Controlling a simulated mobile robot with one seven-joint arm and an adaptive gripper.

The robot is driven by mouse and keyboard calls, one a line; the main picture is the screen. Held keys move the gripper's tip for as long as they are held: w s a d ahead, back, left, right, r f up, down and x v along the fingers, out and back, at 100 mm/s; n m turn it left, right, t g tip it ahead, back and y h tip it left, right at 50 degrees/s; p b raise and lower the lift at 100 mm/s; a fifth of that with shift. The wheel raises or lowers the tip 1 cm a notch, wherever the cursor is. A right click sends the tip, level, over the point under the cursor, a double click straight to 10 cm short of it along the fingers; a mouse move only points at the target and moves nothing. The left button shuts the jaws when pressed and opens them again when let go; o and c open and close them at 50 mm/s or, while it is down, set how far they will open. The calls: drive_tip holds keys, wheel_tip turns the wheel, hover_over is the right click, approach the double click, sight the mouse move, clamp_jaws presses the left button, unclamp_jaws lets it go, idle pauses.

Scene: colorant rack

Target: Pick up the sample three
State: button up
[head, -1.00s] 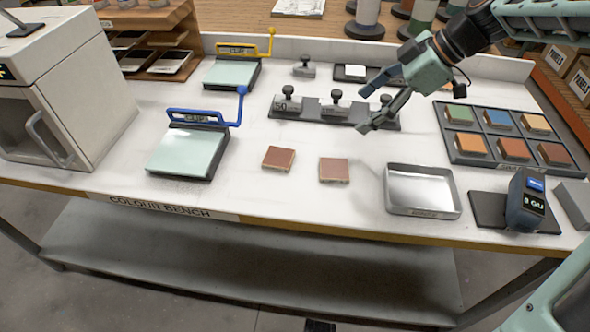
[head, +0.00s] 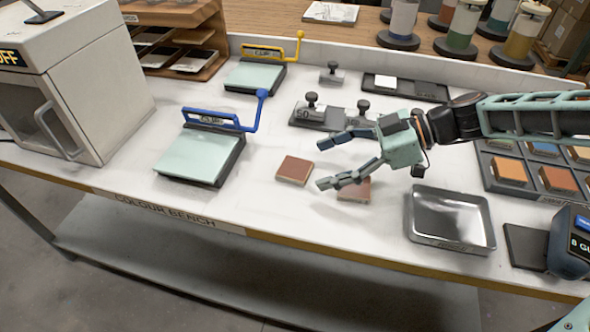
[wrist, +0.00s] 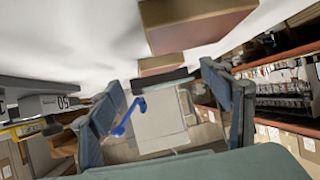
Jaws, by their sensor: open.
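Two loose reddish-brown square tiles lie flat on the white bench in the head view: a left tile (head: 294,170) and a right tile (head: 354,189). I see no label telling which is sample three. My gripper (head: 324,164) is open and empty, with its fingers spread and pointing left. One fingertip is by the weights, and the other overlaps the right tile's left edge in the picture. The fingers look above the bench. In the wrist view, my gripper (wrist: 163,80) shows both fingers apart, with a large tile (wrist: 190,25) and a smaller one (wrist: 160,65) near them.
Several more tiles sit in a dark rack (head: 484,160) at the right, partly behind my arm. A metal tray (head: 450,218) stands right of the loose tiles. Weights (head: 311,106) stand behind. A blue-handled clamp board (head: 200,155) is at left. Bare bench lies in front.

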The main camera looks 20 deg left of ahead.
sight(299, 168)
drive_tip(key=x, duration=0.4)
drive_tip(key=shift+a+r, duration=0.15)
drive_tip(key=shift+a, duration=0.3)
drive_tip(key=c, duration=1.2)
